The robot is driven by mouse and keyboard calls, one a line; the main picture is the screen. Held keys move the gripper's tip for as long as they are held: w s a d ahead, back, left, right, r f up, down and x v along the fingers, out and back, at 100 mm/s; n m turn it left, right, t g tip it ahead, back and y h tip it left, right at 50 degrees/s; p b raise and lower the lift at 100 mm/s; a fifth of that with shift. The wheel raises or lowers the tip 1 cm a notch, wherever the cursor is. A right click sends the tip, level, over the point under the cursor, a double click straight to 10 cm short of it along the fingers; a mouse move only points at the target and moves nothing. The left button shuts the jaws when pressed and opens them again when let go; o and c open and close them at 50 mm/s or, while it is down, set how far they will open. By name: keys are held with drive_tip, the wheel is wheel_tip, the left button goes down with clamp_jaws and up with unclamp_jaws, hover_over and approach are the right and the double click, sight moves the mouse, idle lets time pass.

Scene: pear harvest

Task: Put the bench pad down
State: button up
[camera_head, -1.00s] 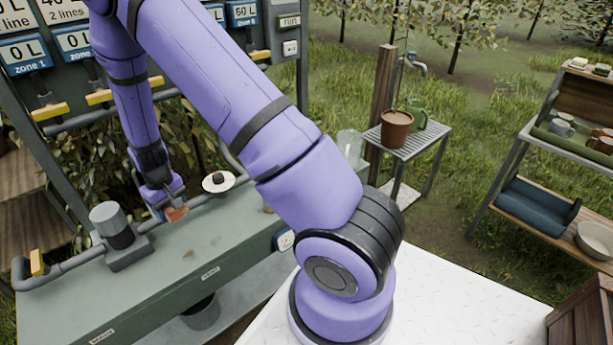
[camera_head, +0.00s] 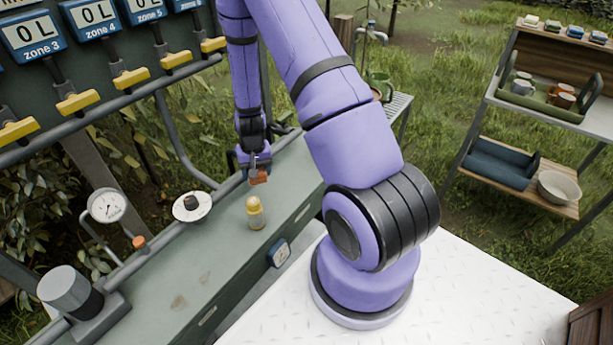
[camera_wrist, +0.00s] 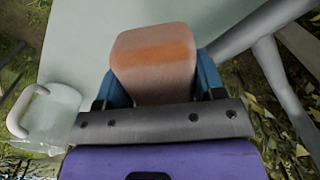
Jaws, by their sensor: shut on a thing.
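The bench pad, an orange-brown block with rounded edges (camera_wrist: 153,60), is held between the blue fingers of my gripper (camera_head: 256,170). In the head view the pad (camera_head: 260,178) shows small beneath the fingers, near the far end of the grey-green bench (camera_head: 215,265). In the wrist view the bench top (camera_wrist: 85,35) lies beyond and below the pad. The pad appears to be above the bench; I cannot tell the exact gap.
A gauge (camera_head: 107,205) and pipes line the bench's back edge. The wrist view shows a clear jug (camera_wrist: 45,118) at left. The bench front is mostly clear.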

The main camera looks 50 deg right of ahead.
drive_tip(key=s+d+f+m, duration=0.1)
drive_tip(key=s+d, duration=0.1)
drive_tip(key=s, duration=0.1)
drive_tip(key=s+d+f+m, duration=0.1)
drive_tip(key=s+d+m, duration=0.1)
drive_tip(key=s, duration=0.1)
drive_tip(key=s+d+f+m, duration=0.1)
drive_tip(key=s+d+m, duration=0.1)
drive_tip(key=s+d, duration=0.1)
drive_tip(key=shift+s+d, duration=0.1)
drive_tip(key=shift+s, duration=0.3)
drive_tip(key=s+d+f+m, duration=0.25)
drive_tip(key=s+m, duration=0.25)
drive_tip(key=s, duration=0.5)
hover_over(307, 176)
drive_tip(key=shift+w+f+m, duration=0.15)
drive_tip(key=shift+f+m, duration=0.15)
drive_tip(key=shift+f, duration=1.75)
drive_tip(key=shift+f, duration=0.1)
drive_tip(key=o, duration=1.1)
drive_tip(key=shift+c, duration=0.2)
